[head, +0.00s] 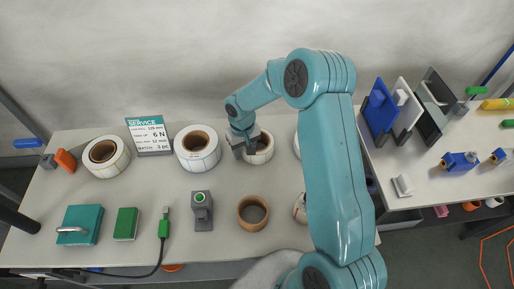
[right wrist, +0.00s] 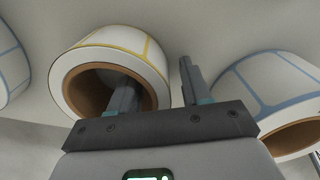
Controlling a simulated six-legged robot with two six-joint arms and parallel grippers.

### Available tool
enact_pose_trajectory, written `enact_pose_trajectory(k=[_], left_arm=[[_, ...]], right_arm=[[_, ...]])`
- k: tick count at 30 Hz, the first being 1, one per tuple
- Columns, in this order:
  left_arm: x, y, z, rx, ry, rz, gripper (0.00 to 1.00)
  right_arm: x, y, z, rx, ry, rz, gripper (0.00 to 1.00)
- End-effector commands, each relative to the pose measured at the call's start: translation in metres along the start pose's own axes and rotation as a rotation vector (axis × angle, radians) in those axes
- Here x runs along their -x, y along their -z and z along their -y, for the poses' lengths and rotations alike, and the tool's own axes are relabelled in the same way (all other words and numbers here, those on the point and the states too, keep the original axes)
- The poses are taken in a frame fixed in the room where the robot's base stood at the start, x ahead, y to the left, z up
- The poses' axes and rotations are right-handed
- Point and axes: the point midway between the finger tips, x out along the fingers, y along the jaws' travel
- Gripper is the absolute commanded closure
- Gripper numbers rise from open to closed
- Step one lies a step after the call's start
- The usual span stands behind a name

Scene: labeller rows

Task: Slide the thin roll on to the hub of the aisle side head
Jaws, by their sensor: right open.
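Several label rolls stand on the bench. My right gripper (head: 243,146) is open over one white roll with a brown core (head: 260,150), partly hidden by the gripper. In the right wrist view this roll has yellow-edged labels (right wrist: 95,52). One finger of the gripper (right wrist: 158,92) overlaps the core opening and the other is outside the roll's wall, with the wall between them. Contact cannot be told. Which roll is the thin one is not clear. No labeller head or hub can be made out. My left gripper is not in view.
Larger rolls stand to the left (head: 197,150) (head: 107,157); a blue-edged roll (right wrist: 275,85) is close on the right. A brown ring (head: 253,213), a grey device with a green button (head: 202,212) and teal box (head: 80,225) are in front. A service card (head: 149,134) stands behind.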

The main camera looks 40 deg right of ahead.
Motion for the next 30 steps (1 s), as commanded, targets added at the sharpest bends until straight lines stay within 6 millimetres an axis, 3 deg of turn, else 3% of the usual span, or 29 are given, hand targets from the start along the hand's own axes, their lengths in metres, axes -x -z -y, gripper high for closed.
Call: enact_pose_trajectory(k=[3, 7, 8, 20, 26, 30], left_arm=[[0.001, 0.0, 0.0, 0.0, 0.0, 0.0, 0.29], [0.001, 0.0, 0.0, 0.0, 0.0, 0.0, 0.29], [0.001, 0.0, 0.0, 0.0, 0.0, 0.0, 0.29], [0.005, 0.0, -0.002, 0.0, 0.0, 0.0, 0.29], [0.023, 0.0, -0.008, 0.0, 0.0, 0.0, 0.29], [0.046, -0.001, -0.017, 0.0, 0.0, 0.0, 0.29]], right_arm=[[0.002, 0.0, 0.0, 0.0, 0.0, 0.0, 0.52], [0.002, 0.0, 0.0, 0.0, 0.0, 0.0, 0.94], [0.002, 0.0, 0.0, 0.0, 0.0, 0.0, 1.0], [0.008, 0.0, 0.0, 0.0, 0.0, 0.0, 1.0], [0.039, 0.0, 0.0, -0.001, 0.0, -0.002, 1.0], [0.08, 0.001, 0.0, 0.001, 0.0, -0.004, 1.0]])
